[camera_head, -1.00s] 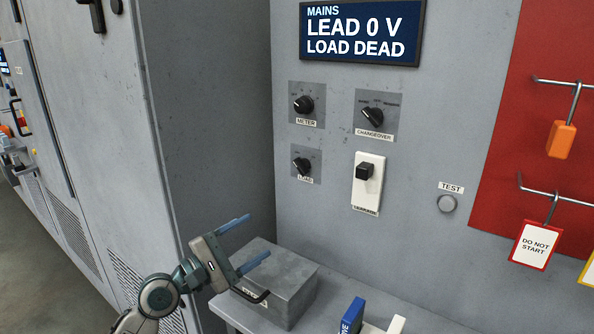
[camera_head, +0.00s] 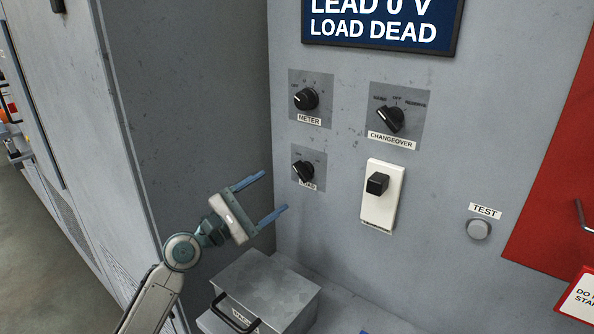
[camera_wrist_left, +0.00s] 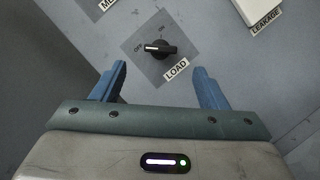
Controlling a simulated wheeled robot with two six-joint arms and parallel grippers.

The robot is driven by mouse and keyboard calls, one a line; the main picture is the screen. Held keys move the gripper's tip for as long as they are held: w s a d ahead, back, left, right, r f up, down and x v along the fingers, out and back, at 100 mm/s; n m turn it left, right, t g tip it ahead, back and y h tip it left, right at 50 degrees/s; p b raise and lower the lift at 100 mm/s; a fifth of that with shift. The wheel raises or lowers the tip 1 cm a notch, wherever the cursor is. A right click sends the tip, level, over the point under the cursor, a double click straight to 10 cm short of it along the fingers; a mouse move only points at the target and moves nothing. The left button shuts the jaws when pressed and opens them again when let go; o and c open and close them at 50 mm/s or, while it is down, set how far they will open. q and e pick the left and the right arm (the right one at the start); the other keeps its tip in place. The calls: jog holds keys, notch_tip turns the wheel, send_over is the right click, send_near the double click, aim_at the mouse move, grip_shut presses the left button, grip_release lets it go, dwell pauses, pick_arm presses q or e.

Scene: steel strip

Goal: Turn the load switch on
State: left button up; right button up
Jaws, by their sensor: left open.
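The load switch (camera_head: 303,172) is a small black rotary knob on a grey plate, low on the left of the panel. In the left wrist view the load switch (camera_wrist_left: 160,48) shows its OFF and ON marks, with the knob's white line toward the OFF side. My left gripper (camera_head: 268,197) is open and empty, with two blue fingers pointing at the panel. It is to the lower left of the load switch and apart from it. In the left wrist view the knob lies ahead of the gap between the fingers (camera_wrist_left: 160,88). My right gripper is not in view.
The meter knob (camera_head: 306,99), changeover knob (camera_head: 390,119) and white leakage unit (camera_head: 381,196) are close by on the panel. A grey box with a handle (camera_head: 268,288) stands below the gripper. The display (camera_head: 385,32) reads LOAD DEAD. A test button (camera_head: 479,229) is at right.

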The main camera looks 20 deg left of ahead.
aim_at(298, 174)
pick_arm(q)
jog(key=p+x, duration=0.1)
jog(key=x, duration=0.2)
jog(key=shift+r, duration=0.2)
jog(key=x, duration=0.1)
jog(key=p+x, duration=0.1)
jog(key=x, duration=0.3)
jog(key=shift+w+d+f, duration=0.15)
jog(key=shift+w+f, duration=0.05)
jog(key=shift+w, duration=0.2)
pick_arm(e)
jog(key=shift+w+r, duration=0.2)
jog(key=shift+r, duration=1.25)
pick_arm(q)
jog(key=c, duration=1)
